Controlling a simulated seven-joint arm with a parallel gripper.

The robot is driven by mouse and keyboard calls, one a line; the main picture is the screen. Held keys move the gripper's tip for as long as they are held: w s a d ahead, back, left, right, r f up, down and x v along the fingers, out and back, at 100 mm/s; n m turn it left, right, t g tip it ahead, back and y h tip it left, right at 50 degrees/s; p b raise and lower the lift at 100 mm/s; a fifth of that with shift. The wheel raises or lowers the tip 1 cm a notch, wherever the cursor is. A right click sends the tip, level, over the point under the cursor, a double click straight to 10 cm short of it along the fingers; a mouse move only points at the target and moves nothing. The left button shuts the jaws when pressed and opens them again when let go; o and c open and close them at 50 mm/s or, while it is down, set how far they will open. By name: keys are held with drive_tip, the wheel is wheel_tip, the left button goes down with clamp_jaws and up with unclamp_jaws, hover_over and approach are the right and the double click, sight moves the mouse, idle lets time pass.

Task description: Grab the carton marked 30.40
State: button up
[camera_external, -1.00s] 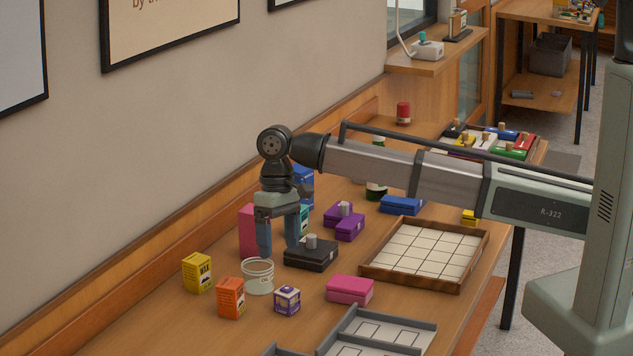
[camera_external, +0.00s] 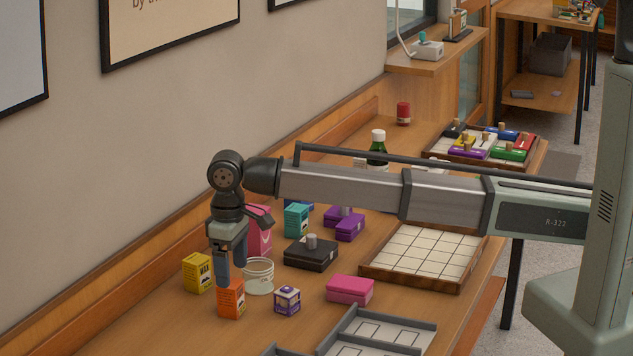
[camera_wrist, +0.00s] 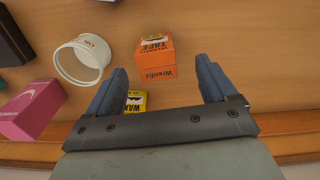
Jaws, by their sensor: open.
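No carton shows a readable 30.40. Several small cartons stand on the table: an orange carton (camera_external: 231,301), a yellow carton (camera_external: 197,273), a purple and white carton (camera_external: 287,301), a teal carton (camera_external: 296,221) and a tall pink carton (camera_external: 260,232). My gripper (camera_external: 229,274) points down, open and empty, at the orange carton's top. In the wrist view the orange carton (camera_wrist: 157,66), with partly legible lettering including "TAPE", lies between and just beyond the fingertips. The yellow carton (camera_wrist: 136,101), marked "WAX", shows nearer the palm.
A white tub (camera_external: 258,278) stands close to the right of the orange carton; it also shows in the wrist view (camera_wrist: 83,60). A black box (camera_external: 311,256), a flat pink box (camera_external: 350,290), a tiled tray (camera_external: 374,277) and a grey divided tray (camera_external: 378,331) lie further right.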

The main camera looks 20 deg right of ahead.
sight(230, 292)
drive_tip(key=shift+w+a+f, duration=0.1)
drive_tip(key=shift+w+f, duration=0.05)
drive_tip(key=shift+f, duration=1.05)
drive_tip(key=shift+w+f, duration=0.2)
drive_tip(key=shift+f, duration=0.95)
drive_tip(key=shift+w+a+f, duration=0.1)
drive_tip(key=shift+w+f, duration=0.05)
drive_tip(key=shift+f, duration=1.05)
drive_tip(key=shift+c, duration=0.3)
drive_tip(key=c, duration=1.1)
